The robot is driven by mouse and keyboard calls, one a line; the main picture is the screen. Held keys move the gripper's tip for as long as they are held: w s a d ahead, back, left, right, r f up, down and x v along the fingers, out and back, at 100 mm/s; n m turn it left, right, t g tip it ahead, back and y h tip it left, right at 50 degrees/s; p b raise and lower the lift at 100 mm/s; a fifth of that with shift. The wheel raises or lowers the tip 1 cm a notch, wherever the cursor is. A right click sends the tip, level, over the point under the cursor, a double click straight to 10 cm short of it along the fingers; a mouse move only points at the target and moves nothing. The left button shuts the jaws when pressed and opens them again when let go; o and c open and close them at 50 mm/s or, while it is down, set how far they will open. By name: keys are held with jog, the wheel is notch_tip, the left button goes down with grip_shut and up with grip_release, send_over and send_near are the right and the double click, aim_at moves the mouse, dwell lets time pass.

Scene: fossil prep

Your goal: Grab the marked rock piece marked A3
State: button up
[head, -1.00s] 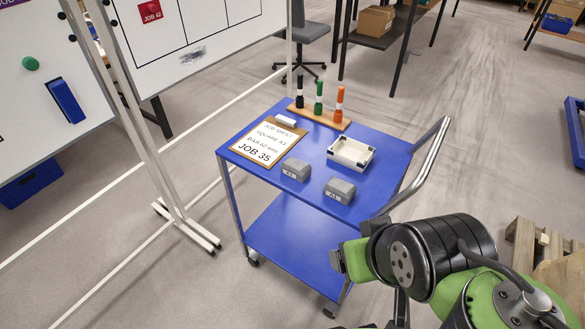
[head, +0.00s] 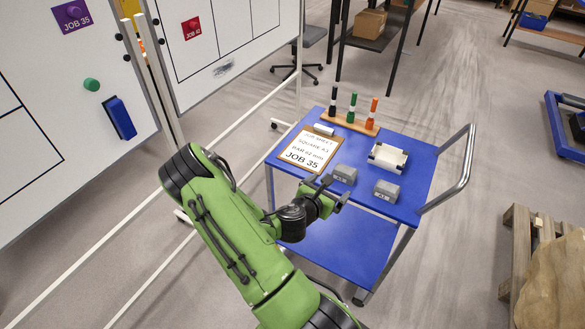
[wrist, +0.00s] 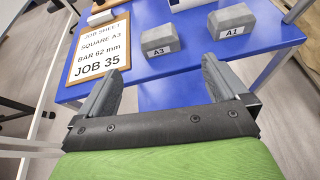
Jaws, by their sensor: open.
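Two grey rock pieces with white labels stand near the front edge of the blue cart top. In the wrist view the left piece, labelled A3 (wrist: 158,36), is ahead of my gripper (wrist: 163,78), and the piece labelled A1 (wrist: 232,25) is to its right. In the head view the A3 piece (head: 344,174) is just beyond my gripper (head: 333,193), and the A1 piece (head: 386,191) is further right. My gripper is open, with nothing between its fingers. It is at the cart's front edge, apart from the A3 piece.
A metal handle (head: 458,175) rises at right. Whiteboards (head: 85,140) stand at left.

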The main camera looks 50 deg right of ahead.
aim_at(342, 175)
jog(key=shift+n+t, duration=0.3)
jog(key=shift+n, duration=0.4)
jog(key=x, duration=0.5)
jog(key=b+x, duration=0.1)
jog(key=x, duration=0.4)
jog(key=b+x, duration=0.1)
jog(key=x, duration=0.5)
jog(key=shift+s+a+f, duration=0.1)
jog(key=shift+s+f, duration=0.05)
jog(key=shift+f, duration=0.25)
jog(key=shift+a, duration=0.1)
jog(key=shift+r, duration=0.1)
jog(key=c, duration=1.1)
